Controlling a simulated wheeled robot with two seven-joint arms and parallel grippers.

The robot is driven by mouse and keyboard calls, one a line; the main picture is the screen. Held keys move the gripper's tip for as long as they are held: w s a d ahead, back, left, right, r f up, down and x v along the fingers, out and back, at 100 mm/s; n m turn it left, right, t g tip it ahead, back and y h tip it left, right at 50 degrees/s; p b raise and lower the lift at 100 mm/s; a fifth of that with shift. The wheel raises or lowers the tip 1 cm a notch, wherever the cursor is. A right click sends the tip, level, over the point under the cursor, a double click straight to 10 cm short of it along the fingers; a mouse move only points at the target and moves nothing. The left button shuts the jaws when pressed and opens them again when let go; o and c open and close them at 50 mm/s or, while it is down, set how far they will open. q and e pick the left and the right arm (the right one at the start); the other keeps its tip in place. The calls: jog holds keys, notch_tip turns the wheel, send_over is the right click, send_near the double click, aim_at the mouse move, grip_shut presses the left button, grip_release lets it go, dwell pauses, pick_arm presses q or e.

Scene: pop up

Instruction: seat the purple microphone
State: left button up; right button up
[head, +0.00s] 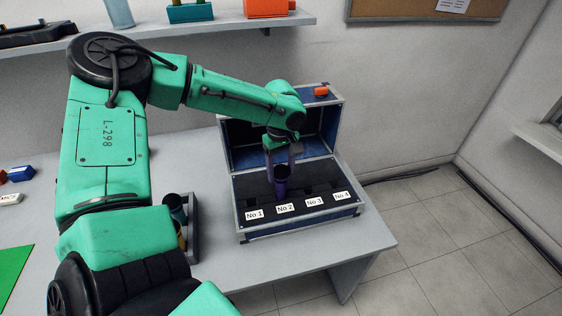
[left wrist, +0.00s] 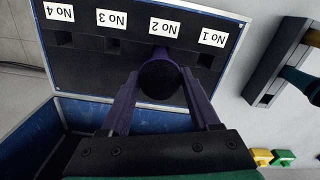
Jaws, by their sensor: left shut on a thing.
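The purple microphone (head: 281,188) stands roughly upright over the No 2 place of the open blue case (head: 236,215). My left gripper (head: 282,158) is shut on it from above. In the left wrist view the microphone (left wrist: 160,82) shows its dark end between the two purple fingers of my left gripper (left wrist: 164,95), in line with the No 2 label (left wrist: 164,28). Its lower end is hidden, so I cannot tell how deep it sits in the slot. The slots at No 1, No 3 and No 4 look empty. My right gripper is not in view.
A dark rack (head: 192,230) holding other microphones stands left of the case. The case's raised lid is behind my gripper. A shelf (head: 235,24) with boxes runs along the wall above. The table's right edge is close to the case.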

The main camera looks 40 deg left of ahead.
pick_arm(q)
jog(key=shift+f+b, duration=0.35)
jog(key=shift+f, duration=0.15)
jog(key=o, duration=1.4)
jog(key=shift+o, duration=0.2)
notch_tip(320, 180, up, 15)
jog(key=shift+f, duration=0.2)
